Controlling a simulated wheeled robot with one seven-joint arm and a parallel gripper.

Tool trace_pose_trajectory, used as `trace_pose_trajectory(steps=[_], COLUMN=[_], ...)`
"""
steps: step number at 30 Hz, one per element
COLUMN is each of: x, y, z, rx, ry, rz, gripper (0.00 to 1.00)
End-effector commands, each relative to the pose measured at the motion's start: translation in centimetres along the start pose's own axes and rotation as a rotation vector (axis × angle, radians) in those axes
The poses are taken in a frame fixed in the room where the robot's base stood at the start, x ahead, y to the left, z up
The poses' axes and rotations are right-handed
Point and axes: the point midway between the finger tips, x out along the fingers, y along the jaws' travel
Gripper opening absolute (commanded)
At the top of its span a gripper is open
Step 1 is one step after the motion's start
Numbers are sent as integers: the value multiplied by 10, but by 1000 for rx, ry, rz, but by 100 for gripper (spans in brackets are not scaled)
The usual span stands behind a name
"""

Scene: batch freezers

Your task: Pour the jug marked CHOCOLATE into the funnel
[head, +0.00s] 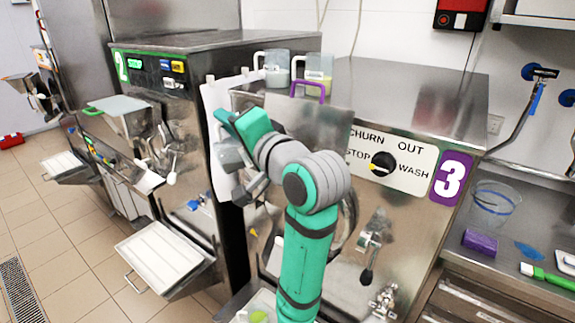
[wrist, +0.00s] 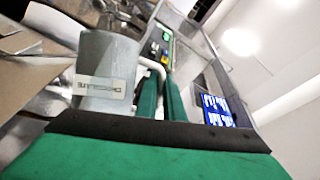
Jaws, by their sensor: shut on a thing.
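My gripper (head: 232,122) is at the front left of machine 3, at the upper left of its front. In the wrist view its two green fingers (wrist: 162,88) are closed around the pale handle of a grey jug (wrist: 107,62). The jug's white label is blurred but seems to read CHOCOLATE. The jug also shows in the head view (head: 230,156), partly hidden by my gripper, and it looks tilted. Its mouth and contents cannot be made out. I cannot pick out the funnel for certain; my arm covers part of machine 3's front.
Two pale jugs, a left one (head: 277,70) and a right one (head: 319,72), stand at the back by machine 3's top (head: 410,80). A purple handle (head: 308,88) is in front of them. Machine 2 (head: 215,42) stands close on the left. A clear beaker (head: 494,207) is on the right counter.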

Motion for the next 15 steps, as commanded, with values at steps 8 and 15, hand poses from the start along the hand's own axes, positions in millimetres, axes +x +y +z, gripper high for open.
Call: trace_pose_trajectory(steps=[8,15], x=[-3,-6], y=[2,2], z=[-7,-14], rx=[23,47], ry=[6,11], rz=[-10,-20], gripper=[0,0])
